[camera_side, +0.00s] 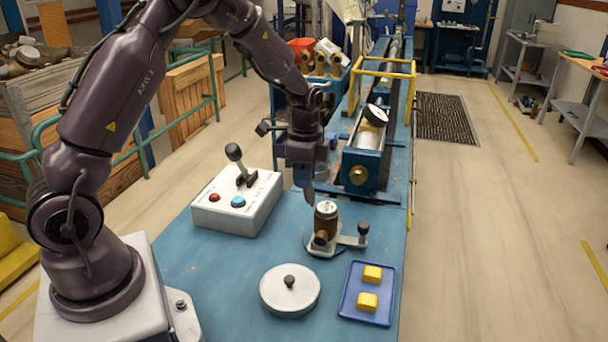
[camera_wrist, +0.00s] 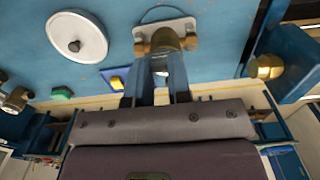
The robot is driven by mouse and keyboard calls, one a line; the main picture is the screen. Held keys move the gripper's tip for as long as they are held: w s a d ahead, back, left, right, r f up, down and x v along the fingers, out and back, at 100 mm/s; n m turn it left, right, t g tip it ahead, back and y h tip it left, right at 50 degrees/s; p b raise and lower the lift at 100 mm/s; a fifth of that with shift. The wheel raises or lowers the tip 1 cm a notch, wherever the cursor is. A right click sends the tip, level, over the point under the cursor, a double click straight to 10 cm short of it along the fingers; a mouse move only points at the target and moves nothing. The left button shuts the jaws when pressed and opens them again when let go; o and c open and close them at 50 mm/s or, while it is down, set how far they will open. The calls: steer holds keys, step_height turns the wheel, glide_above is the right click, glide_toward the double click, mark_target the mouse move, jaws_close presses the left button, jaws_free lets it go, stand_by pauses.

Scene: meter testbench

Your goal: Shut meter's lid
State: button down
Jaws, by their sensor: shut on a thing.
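The brass meter (camera_side: 326,224) stands upright on a light bracket on the blue bench, its round top showing in the side view. In the wrist view, the meter (camera_wrist: 166,38) lies just beyond my fingertips. My gripper (camera_side: 308,196) points down at the left of the meter's top. In the wrist view, my gripper's two fingers (camera_wrist: 162,72) reach up to the meter, with a small pale part between them. The gripper is shut on what seems to be the meter's lid. The fingers hide much of it, and I cannot tell the lid's angle.
A white control box (camera_side: 238,203) with a lever stands left of the meter. A round white cover (camera_side: 290,290) with a knob lies in front. A blue tray (camera_side: 347,310) holds two yellow blocks. A blue pipe rig (camera_side: 363,165) stands behind. Open bench lies at front left.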

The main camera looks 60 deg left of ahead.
mark_target(310, 194)
steer(key=w+d+g+y, duration=0.1)
steer(key=d+g+y, duration=0.1)
steer(key=shift+w+g+y, duration=0.3)
steer(key=shift+w, duration=0.1)
steer(key=shift+w+d+f+g+y, duration=0.1)
steer(key=shift+w+d+g+y, duration=0.5)
steer(key=shift+g+y, duration=0.4)
steer(key=shift+w+d+f+g+y, duration=0.25)
steer(key=shift+w+d+g+y, duration=0.1)
steer(key=shift+g+y, duration=0.25)
steer(key=shift+w+d+f+g+y, duration=0.25)
steer(key=shift+w+g+y, duration=0.1)
steer(key=shift+g+y, duration=0.25)
steer(key=shift+w+d+f+g+y, duration=0.25)
steer(key=shift+d+f+g+y, duration=0.05)
steer(key=shift+g+y, duration=0.25)
steer(key=shift+w+d+f+g+y, duration=0.25)
steer(key=shift+g+y, duration=0.3)
